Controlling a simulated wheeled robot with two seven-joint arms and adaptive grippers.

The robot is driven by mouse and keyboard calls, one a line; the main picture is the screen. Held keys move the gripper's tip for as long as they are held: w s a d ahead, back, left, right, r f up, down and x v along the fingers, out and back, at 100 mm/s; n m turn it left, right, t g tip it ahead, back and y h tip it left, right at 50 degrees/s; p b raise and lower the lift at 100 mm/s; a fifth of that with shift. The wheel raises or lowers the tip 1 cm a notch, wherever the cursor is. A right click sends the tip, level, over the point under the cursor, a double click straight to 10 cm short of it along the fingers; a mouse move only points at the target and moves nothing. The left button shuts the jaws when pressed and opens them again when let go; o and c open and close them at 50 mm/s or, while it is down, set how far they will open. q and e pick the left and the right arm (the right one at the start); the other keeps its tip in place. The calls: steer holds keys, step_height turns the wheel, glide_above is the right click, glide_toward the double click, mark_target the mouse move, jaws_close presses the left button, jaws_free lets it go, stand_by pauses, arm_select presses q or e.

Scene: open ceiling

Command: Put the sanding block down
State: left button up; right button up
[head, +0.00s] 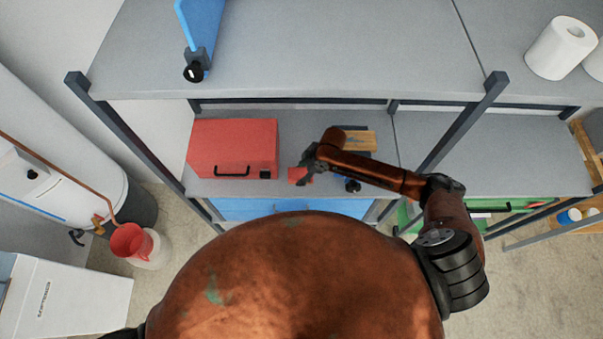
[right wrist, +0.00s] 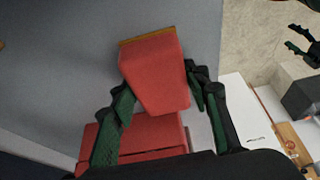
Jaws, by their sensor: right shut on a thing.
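The sanding block (right wrist: 155,75) is red with a thin tan face along its far edge. My right gripper (right wrist: 160,92) is shut on it, with one finger on each side. In the head view, the block (head: 298,175) shows as a small red patch at my right gripper (head: 304,172). They are over the front part of the grey middle shelf (head: 330,120), right of a red toolbox. I cannot tell whether the block touches the shelf. My left gripper (right wrist: 298,42) shows at the right edge of the right wrist view, empty with its fingers apart.
The red toolbox (head: 233,147) stands close left of the gripper; it also shows in the right wrist view (right wrist: 150,135). A wooden item (head: 360,140) lies behind my right arm. The upper shelf (head: 330,50) overhangs the back. A post (head: 465,120) stands right.

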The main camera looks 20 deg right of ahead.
steer(key=shift+f, duration=0.2)
steer(key=shift+f, duration=0.15)
steer(key=o, duration=0.6)
steer(key=shift+s, duration=0.15)
steer(key=o, duration=0.4)
steer(key=shift+f, duration=0.1)
steer(key=shift+r, duration=0.3)
steer(key=b+v, duration=0.1)
steer(key=v, duration=1.1)
steer(key=shift+r, duration=0.15)
